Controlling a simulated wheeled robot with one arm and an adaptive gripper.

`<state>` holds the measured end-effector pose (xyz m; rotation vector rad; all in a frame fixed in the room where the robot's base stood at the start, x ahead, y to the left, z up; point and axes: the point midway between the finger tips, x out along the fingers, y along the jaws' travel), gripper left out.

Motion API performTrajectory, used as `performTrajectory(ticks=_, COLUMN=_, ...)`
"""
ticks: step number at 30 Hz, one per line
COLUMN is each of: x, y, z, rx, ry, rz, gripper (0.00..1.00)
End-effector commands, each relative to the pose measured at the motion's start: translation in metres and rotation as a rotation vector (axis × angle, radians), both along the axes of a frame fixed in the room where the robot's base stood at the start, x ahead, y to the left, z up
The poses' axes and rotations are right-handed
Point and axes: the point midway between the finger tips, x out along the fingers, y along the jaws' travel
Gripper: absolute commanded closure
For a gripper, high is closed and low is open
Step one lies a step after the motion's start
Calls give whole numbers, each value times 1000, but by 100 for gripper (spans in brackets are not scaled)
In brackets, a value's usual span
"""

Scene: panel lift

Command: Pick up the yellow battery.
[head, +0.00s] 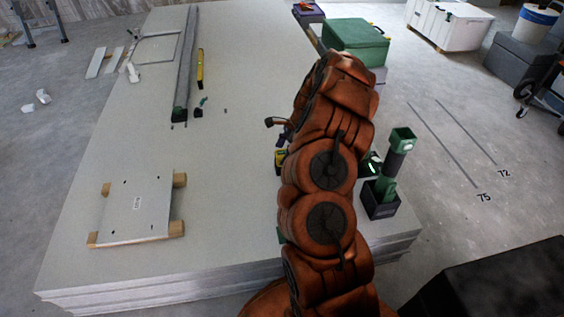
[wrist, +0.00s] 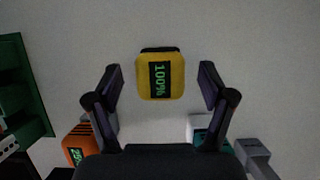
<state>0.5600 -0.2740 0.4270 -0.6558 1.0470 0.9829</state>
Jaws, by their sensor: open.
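The yellow battery (wrist: 173,76) lies on the pale panel surface in the wrist view, with a dark screen reading 100% in green. My gripper (wrist: 160,69) is open, with one finger to the left of the battery and one to the right. There are gaps on both sides, and neither finger touches it. How high the fingers are above the panel is hard to tell. In the head view a small yellow item (head: 280,160) shows beside my orange arm, partly hidden by it. I cannot tell there whether it is the battery.
An orange battery (wrist: 78,146) with a green reading lies at lower left in the wrist view, near a green case (wrist: 28,85). A teal-and-white object (wrist: 203,130) is at lower right. A dark holder (head: 381,200) stands at the panel stack's right edge.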

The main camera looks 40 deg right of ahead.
Motion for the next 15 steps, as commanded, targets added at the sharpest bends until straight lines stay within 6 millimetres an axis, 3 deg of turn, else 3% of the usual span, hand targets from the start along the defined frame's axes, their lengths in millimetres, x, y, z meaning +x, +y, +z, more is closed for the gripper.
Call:
performTrajectory(ticks=1, x=1, y=3, z=-12, rx=1, ry=2, rz=2, gripper=19)
performTrajectory(ticks=6, x=4, y=10, z=-30, rx=1, ry=2, rz=1, gripper=19)
performTrajectory(ticks=14, x=5, y=10, z=-31, rx=0, ry=0, rz=0, gripper=19)
performTrajectory(ticks=15, x=5, y=10, z=-31, rx=0, ry=0, rz=0, gripper=23)
